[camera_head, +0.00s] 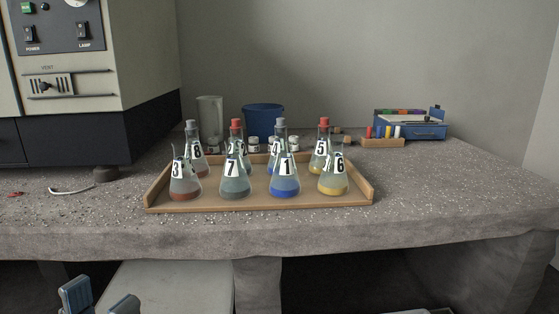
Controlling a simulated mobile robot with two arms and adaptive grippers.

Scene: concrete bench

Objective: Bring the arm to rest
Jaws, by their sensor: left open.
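My left gripper (99,300) is at the bottom left of the head view, low in front of the bench and below its top. Its two blue-grey fingertips stand apart, with nothing seen between them. The rest of the gripper and its arm are cut off by the picture's lower edge. My right gripper is not in view. The gripper is well apart from the wooden tray (260,205) of numbered flasks on the bench.
The concrete bench (450,200) has free room at right. The tray holds several flasks, including a blue one (285,185). A large instrument (75,60) stands at left. Behind are a blue tub (264,119) and a blue box (410,130). A pale surface (170,287) lies below.

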